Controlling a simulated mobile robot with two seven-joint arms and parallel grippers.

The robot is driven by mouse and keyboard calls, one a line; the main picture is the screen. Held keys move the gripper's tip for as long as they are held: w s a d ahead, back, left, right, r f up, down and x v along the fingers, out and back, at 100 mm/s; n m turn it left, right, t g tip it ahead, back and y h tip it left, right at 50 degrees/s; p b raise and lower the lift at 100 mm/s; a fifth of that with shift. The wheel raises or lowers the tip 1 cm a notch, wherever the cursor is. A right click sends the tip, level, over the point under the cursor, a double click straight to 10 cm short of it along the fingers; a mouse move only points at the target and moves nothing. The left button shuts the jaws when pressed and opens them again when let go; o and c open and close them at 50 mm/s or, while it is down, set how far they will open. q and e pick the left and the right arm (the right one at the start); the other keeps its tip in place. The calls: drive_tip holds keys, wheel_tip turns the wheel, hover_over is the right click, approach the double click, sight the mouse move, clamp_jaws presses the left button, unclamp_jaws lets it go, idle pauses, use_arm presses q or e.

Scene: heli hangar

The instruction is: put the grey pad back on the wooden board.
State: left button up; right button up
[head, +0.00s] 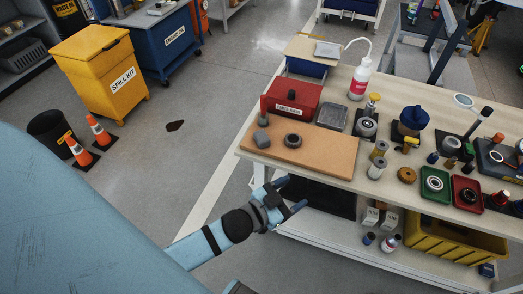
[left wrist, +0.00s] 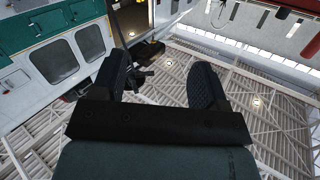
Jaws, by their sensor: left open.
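The wooden board (head: 315,160) lies flat at the near left corner of the workbench. A small grey block (head: 261,139), which may be the grey pad, lies on its left part. A dark ring (head: 292,140) and a small grey upright piece (head: 264,120) are also on or at the board. Another flat grey piece (head: 327,49) lies on a light lid farther back; I cannot tell which is the pad. My left gripper (head: 292,194) is open and empty in front of the bench's near edge, apart from the board. Its spread fingers show in the left wrist view (left wrist: 163,88).
A red box (head: 291,97) and a grey tray (head: 332,115) stand behind the board. A white bottle (head: 359,80), cans and parts trays crowd the bench to the right. A lower shelf holds a yellow crate (head: 440,238).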

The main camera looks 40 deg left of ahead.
use_arm(q)
drive_tip(key=s+a+f+n+g+y, duration=0.2)
drive_tip(key=s+f+n+g+y, duration=0.15)
drive_tip(key=s+f+g, duration=0.45)
drive_tip(key=s+r+t+p, duration=0.3)
drive_tip(key=r+p, duration=1)
drive_tip(key=p, duration=0.4)
drive_tip(key=shift+a+r, duration=0.15)
drive_tip(key=shift+a, duration=0.2)
use_arm(e)
wheel_tip(320, 180, up, 14)
drive_tip(key=d, duration=0.1)
drive_tip(key=shift+s+r+n+t, duration=0.25)
drive_tip(key=shift+s+n+t, duration=0.05)
drive_tip(key=shift+s, duration=0.15)
use_arm(q)
drive_tip(key=shift+s+m+h, duration=0.1)
drive_tip(key=shift+m+h, duration=0.15)
